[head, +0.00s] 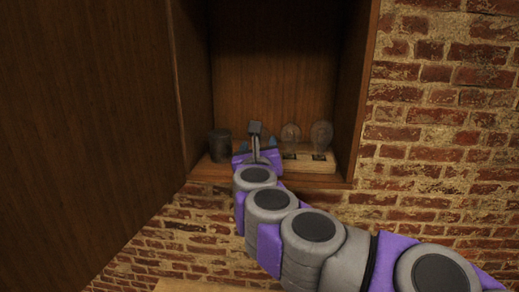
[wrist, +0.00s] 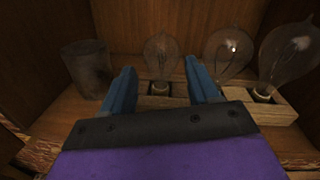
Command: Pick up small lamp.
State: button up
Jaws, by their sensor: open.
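The small lamp (wrist: 161,57), a clear glass bulb, stands upright in a wooden block (wrist: 268,108) in the wrist view. My gripper (wrist: 160,68) is open, with one blue finger on each side of the lamp in the picture. I cannot tell how far the fingertips are from the glass or whether they touch it. In the head view my gripper (head: 258,144) is inside the cabinet and hides the small lamp.
Two larger bulbs, a middle one (wrist: 228,50) and a big one (wrist: 289,55), stand close at the right. A dark cylindrical jar (wrist: 87,68) stands at the left, also in the head view (head: 220,145). Cabinet walls (head: 350,90) enclose the shelf; an open door (head: 90,120) is left.

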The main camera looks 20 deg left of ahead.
jog(key=shift+w+a, duration=0.15)
jog(key=shift+w, duration=0.35)
jog(key=shift+w+r, duration=0.2)
jog(key=shift+w, duration=0.3)
jog(key=shift+p+x, duration=0.45)
jog(key=shift+x, duration=1.75)
jog(key=shift+s+a+r, duration=0.1)
jog(key=c, duration=0.9)
jog(key=shift+o, duration=0.2)
